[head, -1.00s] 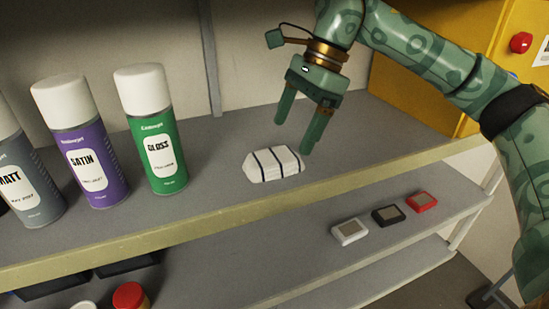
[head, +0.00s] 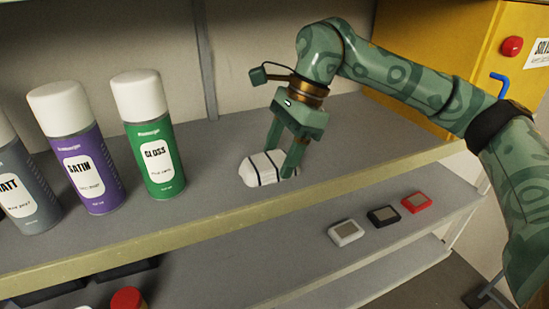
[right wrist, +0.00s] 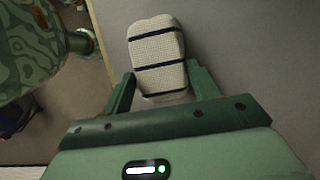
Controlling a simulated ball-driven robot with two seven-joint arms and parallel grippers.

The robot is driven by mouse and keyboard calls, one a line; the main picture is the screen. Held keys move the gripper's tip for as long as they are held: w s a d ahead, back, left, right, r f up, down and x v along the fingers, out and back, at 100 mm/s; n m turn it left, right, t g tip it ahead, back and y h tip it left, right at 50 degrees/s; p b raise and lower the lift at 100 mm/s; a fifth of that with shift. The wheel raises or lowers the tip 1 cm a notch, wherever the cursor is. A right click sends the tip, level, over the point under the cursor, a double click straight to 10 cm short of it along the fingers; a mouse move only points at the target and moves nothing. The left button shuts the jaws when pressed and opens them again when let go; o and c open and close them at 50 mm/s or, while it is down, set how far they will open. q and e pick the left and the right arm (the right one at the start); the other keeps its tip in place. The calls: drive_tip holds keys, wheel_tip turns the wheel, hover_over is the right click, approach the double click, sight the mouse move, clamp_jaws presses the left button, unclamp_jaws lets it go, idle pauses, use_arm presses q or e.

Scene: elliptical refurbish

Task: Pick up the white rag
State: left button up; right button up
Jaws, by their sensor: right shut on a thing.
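The white rag (head: 262,170), folded and with dark stripes, lies on the upper grey shelf near its front edge. My right gripper (head: 281,165) reaches down from above with one finger on each side of the rag's right end and is shut on it. In the right wrist view the rag (right wrist: 156,55) sits between the two fingers (right wrist: 157,86), its far part sticking out beyond them. The rag appears to rest on the shelf still. My left gripper is not in view.
Green (head: 150,140), purple (head: 80,155) and grey (head: 22,190) spray cans stand left of the rag. A yellow cabinet (head: 430,50) stands at the back right. White (head: 346,232), black (head: 383,216) and red (head: 416,202) small devices lie on a lower shelf. The shelf right of the rag is clear.

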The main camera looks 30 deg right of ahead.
sight(272, 159)
drive_tip(key=shift+r, duration=0.15)
drive_tip(key=r+b, duration=0.1)
drive_tip(key=r, duration=0.2)
drive_tip(key=shift+d+r, duration=0.1)
drive_tip(key=shift+d, duration=0.1)
drive_tip(key=d, duration=1.1)
drive_tip(key=s+d+b, duration=0.1)
drive_tip(key=d, duration=0.4)
drive_tip(key=shift+d, duration=0.3)
drive_tip(key=shift+s+d, duration=0.1)
drive_tip(key=shift+d, duration=0.45)
drive_tip(key=shift+o, duration=0.5)
